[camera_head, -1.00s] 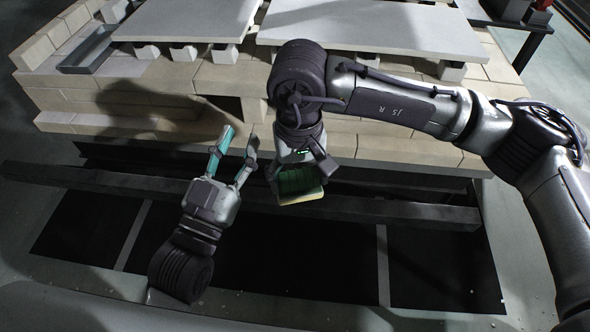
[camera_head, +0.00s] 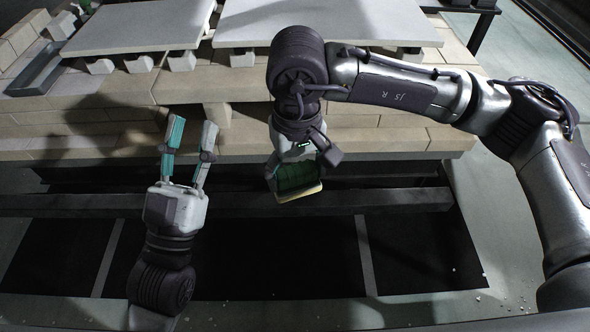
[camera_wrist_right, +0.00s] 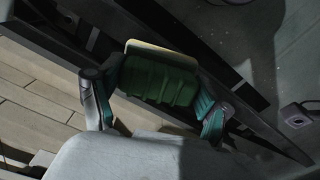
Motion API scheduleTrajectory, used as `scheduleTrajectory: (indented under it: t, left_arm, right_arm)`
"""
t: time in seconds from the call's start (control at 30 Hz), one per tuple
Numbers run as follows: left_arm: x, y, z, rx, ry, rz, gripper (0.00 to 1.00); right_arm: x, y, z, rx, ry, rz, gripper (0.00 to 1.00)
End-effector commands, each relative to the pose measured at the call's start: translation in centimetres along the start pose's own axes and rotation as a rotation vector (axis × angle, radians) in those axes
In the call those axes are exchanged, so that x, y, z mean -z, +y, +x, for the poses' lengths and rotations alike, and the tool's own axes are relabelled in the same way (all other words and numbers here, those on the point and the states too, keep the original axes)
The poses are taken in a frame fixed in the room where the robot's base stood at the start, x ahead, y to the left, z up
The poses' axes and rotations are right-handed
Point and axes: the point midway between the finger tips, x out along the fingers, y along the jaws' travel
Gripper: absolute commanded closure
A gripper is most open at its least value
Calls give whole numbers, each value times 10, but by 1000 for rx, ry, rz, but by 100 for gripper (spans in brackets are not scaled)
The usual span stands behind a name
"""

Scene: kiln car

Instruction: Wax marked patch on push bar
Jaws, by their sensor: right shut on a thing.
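The push bar (camera_head: 400,201) is a long dark grey beam across the front of the kiln car. I cannot make out a marked patch on it. My right gripper (camera_head: 296,166) is shut on a ribbed green block (camera_head: 297,180) with a pale yellow pad along its lower edge. The block overlaps the bar in the head view; I cannot tell whether the pad touches it. The right wrist view shows the green block (camera_wrist_right: 160,78) between both fingers, pad outward. My left gripper (camera_head: 188,140) is open and empty, fingers pointing at the car, left of the right gripper.
The kiln car's pale brick deck (camera_head: 110,92) carries grey slabs (camera_head: 330,22) on short blocks. A grey metal tray (camera_head: 36,70) lies on its left end. Dark floor panels (camera_head: 250,255) lie in front of the bar. The floor at right (camera_head: 490,190) is open.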

Motion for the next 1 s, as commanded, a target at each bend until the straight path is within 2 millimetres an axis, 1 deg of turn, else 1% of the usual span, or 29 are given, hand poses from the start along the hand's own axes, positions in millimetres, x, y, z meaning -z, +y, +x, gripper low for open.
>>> scheduleTrajectory:
  t: [1.0]
  left_arm:
    - [7, 1, -1, -2, 44, -2, 60]
  right_arm:
    - [0, 0, 1, 0, 1, 0, 89]
